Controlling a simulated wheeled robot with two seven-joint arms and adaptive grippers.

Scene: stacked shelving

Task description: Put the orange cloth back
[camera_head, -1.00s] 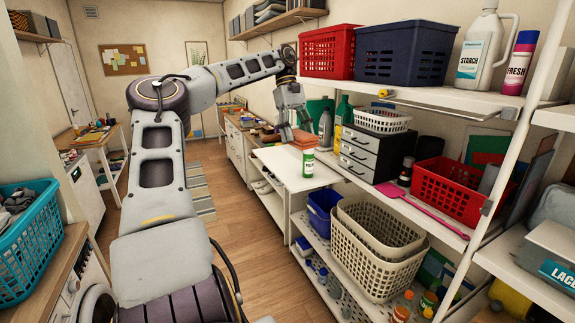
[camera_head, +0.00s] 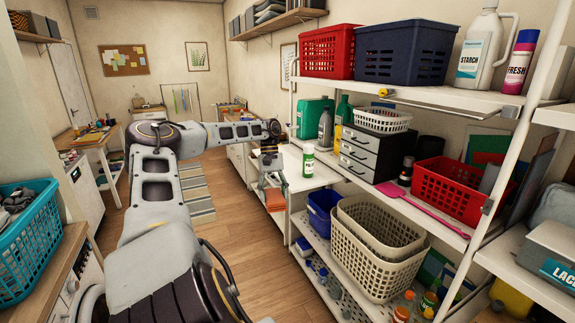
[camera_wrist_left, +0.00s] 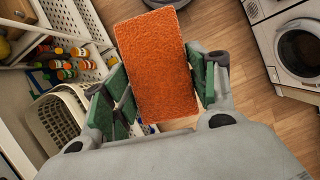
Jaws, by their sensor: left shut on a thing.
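My left gripper (camera_head: 273,187) is shut on the orange cloth (camera_head: 275,201), which hangs below the fingers in the head view. In the left wrist view the orange cloth (camera_wrist_left: 158,68) is a flat rectangle between the green-padded fingers of the left gripper (camera_wrist_left: 160,85). The gripper is at the aisle-side edge of the white worktop, with the cloth in front of the lower shelf. The cloth's lower end and what lies behind it are partly hidden. My right gripper is not in view.
A green-labelled can (camera_head: 308,161) stands on the white worktop (camera_head: 318,177). A blue bin (camera_head: 322,211) and beige baskets (camera_head: 375,253) sit on the lower shelf to the right. A red basket (camera_head: 455,190) is on the shelf above. The aisle floor (camera_head: 240,240) is clear.

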